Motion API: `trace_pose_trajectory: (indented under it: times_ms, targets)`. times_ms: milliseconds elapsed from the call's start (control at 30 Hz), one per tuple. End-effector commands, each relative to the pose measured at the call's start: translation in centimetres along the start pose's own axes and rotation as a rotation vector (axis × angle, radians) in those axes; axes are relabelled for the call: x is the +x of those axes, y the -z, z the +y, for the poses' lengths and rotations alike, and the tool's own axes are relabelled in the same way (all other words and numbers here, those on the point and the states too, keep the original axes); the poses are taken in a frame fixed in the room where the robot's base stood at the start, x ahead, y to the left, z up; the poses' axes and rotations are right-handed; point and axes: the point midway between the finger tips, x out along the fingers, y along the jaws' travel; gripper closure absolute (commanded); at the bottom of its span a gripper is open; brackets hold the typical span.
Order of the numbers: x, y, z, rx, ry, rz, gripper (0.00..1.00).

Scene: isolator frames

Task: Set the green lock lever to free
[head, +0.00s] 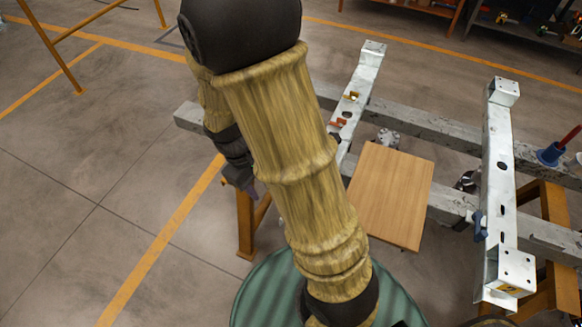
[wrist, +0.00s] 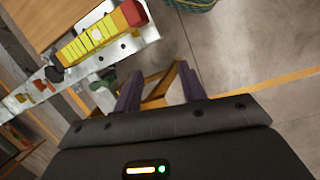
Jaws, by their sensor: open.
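I cannot make out a green lever in either view. In the wrist view a yellow bar-like part with a red end (wrist: 98,37) lies along a pale metal beam (wrist: 72,68). A dark knob (wrist: 54,74) is near the yellow part's left end. Smaller orange-red parts (wrist: 39,86) show farther left on the beam. My gripper (wrist: 161,74) is open and empty, its two purple fingers apart, below and right of the yellow part. In the head view my arm hides much of the left upright metal beam (head: 370,56); small orange-red parts (head: 337,123) show on it.
A wooden board (head: 393,190) lies between the left beam and the right metal beam (head: 497,155), which bears a blue part (head: 479,226). A blue part with a red handle (head: 552,153) stands at the right. Orange trestle legs (head: 246,223) are below.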

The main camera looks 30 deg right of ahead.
Motion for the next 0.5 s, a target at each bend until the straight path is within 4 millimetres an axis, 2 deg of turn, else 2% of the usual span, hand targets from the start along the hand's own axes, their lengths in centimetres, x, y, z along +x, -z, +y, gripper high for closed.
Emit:
trace_pose_trajectory:
  times_ms: [33,200,500]
  targets:
    - [1.9,0.7,-0.2,-0.064,-0.027,-0.064,0.59]
    - [5.6,2.4,0.1,-0.272,-0.14,-0.273,0.59]
    - [10.3,6.1,1.0,-0.599,-0.418,-0.659,0.59]
